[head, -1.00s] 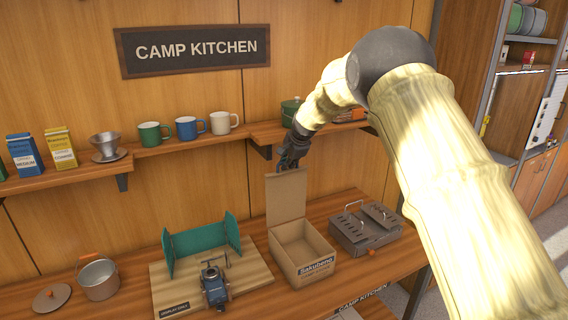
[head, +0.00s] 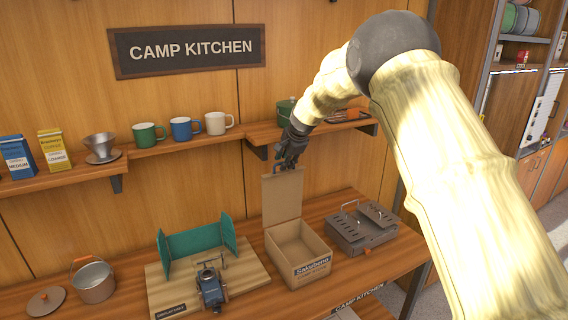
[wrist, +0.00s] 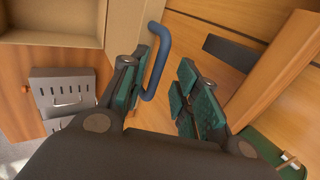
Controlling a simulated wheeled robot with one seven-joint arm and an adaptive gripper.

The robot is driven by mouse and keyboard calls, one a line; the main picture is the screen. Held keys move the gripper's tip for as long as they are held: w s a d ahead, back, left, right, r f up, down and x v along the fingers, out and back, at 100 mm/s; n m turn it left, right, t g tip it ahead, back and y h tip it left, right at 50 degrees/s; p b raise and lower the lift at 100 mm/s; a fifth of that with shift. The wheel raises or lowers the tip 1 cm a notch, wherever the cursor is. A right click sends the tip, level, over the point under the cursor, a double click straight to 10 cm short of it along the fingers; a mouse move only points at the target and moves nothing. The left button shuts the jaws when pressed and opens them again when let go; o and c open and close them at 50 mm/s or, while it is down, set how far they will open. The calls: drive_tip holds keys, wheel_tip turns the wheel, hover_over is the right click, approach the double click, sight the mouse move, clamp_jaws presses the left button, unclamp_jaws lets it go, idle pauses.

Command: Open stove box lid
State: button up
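The cardboard stove box (head: 300,256) stands on the counter with its lid (head: 284,198) raised upright at the back. The inside of the box looks empty. My gripper (head: 291,150) is at the top edge of the lid. In the wrist view, my gripper (wrist: 168,88) has its green-padded fingers spread apart, with nothing between them. A blue handle (wrist: 158,60) on the lid lies just beside the left finger; I cannot tell if they touch. The box's inside (wrist: 55,22) shows at the top left of the wrist view.
A grey metal stove (head: 362,228) stands right of the box. Left are a wooden board (head: 245,285) with a green windscreen (head: 200,242) and a blue burner (head: 211,287), then a pot (head: 94,281). A wall shelf (head: 200,143) with mugs runs behind, close to my gripper.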

drive_tip(key=v, duration=1)
